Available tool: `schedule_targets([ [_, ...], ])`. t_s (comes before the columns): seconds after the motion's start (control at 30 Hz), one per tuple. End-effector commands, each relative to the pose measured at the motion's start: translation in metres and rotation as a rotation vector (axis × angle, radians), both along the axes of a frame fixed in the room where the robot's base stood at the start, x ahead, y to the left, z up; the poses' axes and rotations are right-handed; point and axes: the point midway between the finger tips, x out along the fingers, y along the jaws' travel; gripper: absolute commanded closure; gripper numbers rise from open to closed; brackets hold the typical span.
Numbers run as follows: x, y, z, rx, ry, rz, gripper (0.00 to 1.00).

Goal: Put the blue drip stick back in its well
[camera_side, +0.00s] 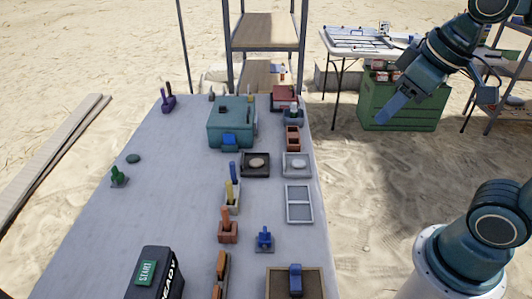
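A blue upright stick (233,172) stands just behind a yellow stick (229,191) near the middle of the table; its base is partly hidden, so I cannot tell what it stands in. The yellow stick is in a pale square holder (231,207). A small blue piece with an upright part (264,239) stands further front and right. Another blue object (295,279) is at a sand-coloured tray at the front. I cannot tell for certain which is the drip stick. My gripper (388,112) is raised at the right, beyond the table edge, away from all of these; its fingers are seen edge-on.
An orange stick (226,218), a green piece (118,177) and a purple piece (167,103) stand on the grey table (165,210). A teal box (231,113) is at the back. The table's left-middle is mostly clear.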

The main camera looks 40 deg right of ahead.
Motion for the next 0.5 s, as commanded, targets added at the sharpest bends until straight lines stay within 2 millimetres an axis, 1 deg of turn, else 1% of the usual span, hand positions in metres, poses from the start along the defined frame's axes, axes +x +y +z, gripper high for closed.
schedule_targets([
  [0.03, -0.011, -0.001, -0.004, 0.008, -0.014, -0.021, 0.62],
  [0.2, -0.032, -0.003, -0.014, 0.031, -0.041, -0.075, 0.62],
  [0.33, -0.040, -0.004, -0.019, 0.039, -0.050, -0.095, 0.62],
  [0.5, -0.042, -0.004, -0.021, 0.042, -0.051, -0.100, 0.62],
])
